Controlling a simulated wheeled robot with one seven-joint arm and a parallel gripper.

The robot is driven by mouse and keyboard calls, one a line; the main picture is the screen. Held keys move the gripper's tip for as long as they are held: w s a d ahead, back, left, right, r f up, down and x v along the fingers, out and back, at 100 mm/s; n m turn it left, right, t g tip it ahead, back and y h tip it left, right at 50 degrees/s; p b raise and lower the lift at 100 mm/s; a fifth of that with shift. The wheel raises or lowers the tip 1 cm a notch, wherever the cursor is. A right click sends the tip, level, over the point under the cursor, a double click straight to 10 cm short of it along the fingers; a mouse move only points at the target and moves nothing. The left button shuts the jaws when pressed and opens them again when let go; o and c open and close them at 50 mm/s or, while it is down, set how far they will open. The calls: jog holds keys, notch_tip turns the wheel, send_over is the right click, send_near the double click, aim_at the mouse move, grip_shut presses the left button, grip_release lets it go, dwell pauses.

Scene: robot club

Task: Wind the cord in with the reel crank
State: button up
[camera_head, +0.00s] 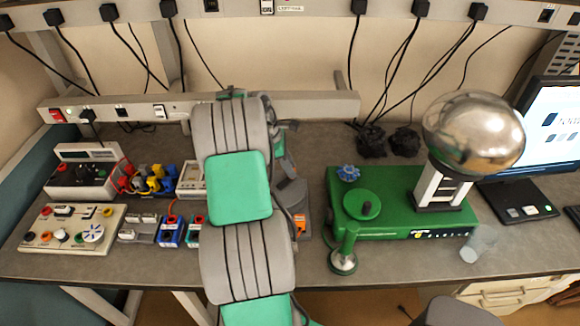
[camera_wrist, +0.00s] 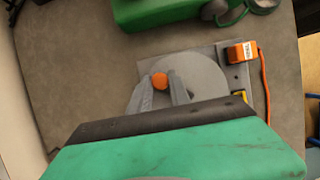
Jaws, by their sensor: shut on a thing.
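In the wrist view a grey round reel disc (camera_wrist: 207,76) lies on a flat grey base plate (camera_wrist: 150,66). An orange crank knob (camera_wrist: 159,81) stands on the disc's left part. My gripper (camera_wrist: 162,86) has its two grey fingers closed on either side of the knob. An orange cord (camera_wrist: 265,85) runs from an orange block (camera_wrist: 241,52) at the plate's corner, down along the plate's right side. In the head view my arm hides the reel and the fingers; only an orange piece (camera_head: 299,226) shows beside it.
A green machine (camera_head: 400,215) with a metal sphere (camera_head: 473,133) stands close to the right of my arm. Power boxes (camera_head: 85,175) and a control panel (camera_head: 68,229) are at the left. A clear cup (camera_head: 478,244) and a monitor (camera_head: 553,125) stand farther right.

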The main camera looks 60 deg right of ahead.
grip_shut()
